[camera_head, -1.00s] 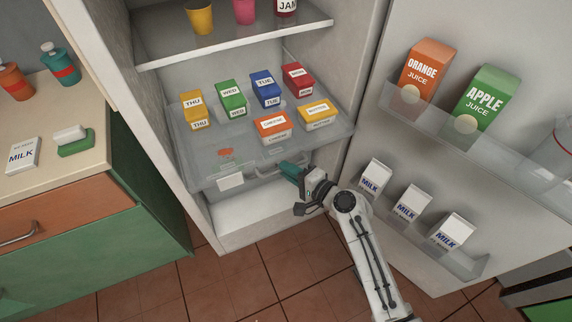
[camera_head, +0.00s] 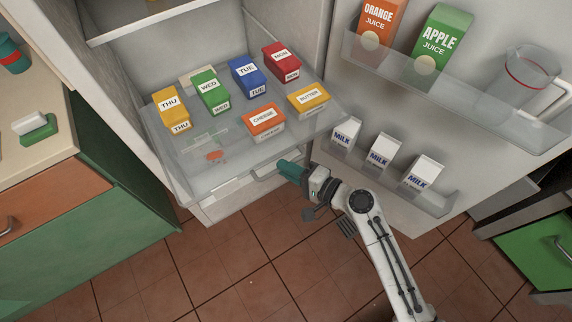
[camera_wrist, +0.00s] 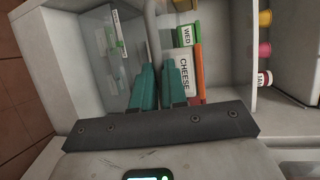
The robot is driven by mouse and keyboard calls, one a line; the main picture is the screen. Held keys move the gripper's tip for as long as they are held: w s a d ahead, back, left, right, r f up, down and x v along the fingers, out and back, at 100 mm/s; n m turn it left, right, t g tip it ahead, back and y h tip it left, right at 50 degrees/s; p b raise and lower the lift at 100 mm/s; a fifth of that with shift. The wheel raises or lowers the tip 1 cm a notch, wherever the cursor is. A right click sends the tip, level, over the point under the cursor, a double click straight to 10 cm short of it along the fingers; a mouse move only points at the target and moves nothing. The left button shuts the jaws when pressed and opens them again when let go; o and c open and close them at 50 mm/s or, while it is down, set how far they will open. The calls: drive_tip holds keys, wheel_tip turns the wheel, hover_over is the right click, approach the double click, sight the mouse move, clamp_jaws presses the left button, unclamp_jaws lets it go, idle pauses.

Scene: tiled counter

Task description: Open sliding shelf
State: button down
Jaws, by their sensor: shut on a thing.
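The clear sliding shelf (camera_head: 190,178) sticks out of the open fridge, its front edge over the tiled floor. It carries labelled boxes: yellow THU (camera_head: 168,105), green WED (camera_head: 210,90), blue TUE (camera_head: 247,75), red MON (camera_head: 281,60), orange CHEESE (camera_head: 263,120) and yellow BUTTER (camera_head: 309,97). My gripper (camera_head: 285,168) is shut on the shelf's front handle (camera_head: 264,178). In the wrist view the teal fingers (camera_wrist: 158,78) are on either side of the handle bar (camera_wrist: 152,35). The exact contact is partly hidden by the fingers.
The open fridge door at right holds milk cartons (camera_head: 381,152), juice cartons (camera_head: 440,40) and a clear jug (camera_head: 530,75). A counter (camera_head: 45,160) with a green-and-white sponge (camera_head: 36,128) stands at left. The floor (camera_head: 230,265) before the shelf is clear.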

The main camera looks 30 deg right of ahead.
drive_tip(key=c, duration=1.2)
unclamp_jaws()
drive_tip(key=shift+o, duration=0.2)
drive_tip(key=b+v, duration=0.1)
drive_tip(key=v, duration=0.9)
drive_tip(key=shift+s+d, duration=0.2)
drive_tip(key=shift+s, duration=0.2)
drive_tip(key=shift+a, duration=0.1)
drive_tip(key=s+a+f+n+g+p, duration=0.25)
drive_tip(key=s+n+g, duration=0.25)
drive_tip(key=n+g, duration=0.35)
drive_tip(key=s+d+r+n+g+h+p, duration=0.3)
drive_tip(key=s+d+n+g+h, duration=0.2)
drive_tip(key=s+h, duration=0.1)
drive_tip(key=shift+s+d+r, duration=0.35)
drive_tip(key=shift+s+r, duration=0.05)
drive_tip(key=shift+s, duration=0.1)
